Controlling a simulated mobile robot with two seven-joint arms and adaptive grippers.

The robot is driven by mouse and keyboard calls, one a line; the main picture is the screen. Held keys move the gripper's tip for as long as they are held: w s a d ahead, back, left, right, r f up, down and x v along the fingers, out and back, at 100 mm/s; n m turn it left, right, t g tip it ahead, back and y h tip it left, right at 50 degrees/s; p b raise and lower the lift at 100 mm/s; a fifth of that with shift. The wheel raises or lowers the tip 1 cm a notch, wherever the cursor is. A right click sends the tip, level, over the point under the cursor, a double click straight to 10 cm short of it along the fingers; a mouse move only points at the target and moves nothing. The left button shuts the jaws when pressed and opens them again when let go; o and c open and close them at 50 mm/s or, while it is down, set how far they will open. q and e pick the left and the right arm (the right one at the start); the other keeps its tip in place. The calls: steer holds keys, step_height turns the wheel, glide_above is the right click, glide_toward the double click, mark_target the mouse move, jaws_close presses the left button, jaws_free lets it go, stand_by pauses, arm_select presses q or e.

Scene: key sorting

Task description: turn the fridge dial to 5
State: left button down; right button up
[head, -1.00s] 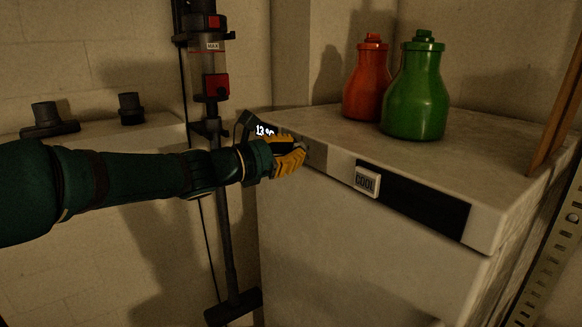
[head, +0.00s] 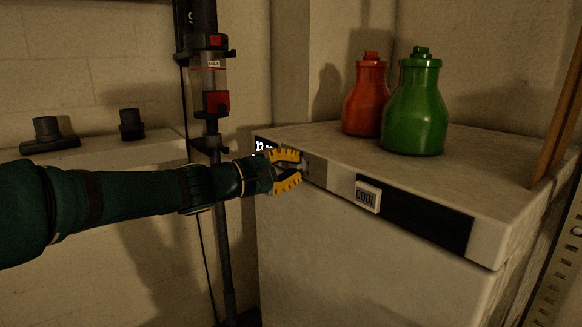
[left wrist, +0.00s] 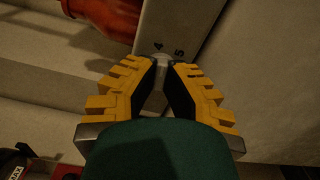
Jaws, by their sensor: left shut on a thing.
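The numbers 4 and 5 show on the panel just beyond the fingertips. Most of the dial is hidden between the fingers. My right gripper is not in view.
A red bottle (head: 366,95) and a green bottle (head: 416,105) stand on the fridge top. A white COOL label (head: 367,196) is on the front panel. A dark vertical pole device (head: 212,80) stands left of the fridge, behind my arm.

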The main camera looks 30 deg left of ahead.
arm_select(q)
steer(key=m, duration=0.4)
steer(key=shift+r, duration=0.1)
steer(key=shift+m, duration=1.8)
steer(key=c, duration=1)
jaws_free()
steer(key=shift+c, duration=0.2)
steer(key=v, duration=1.2)
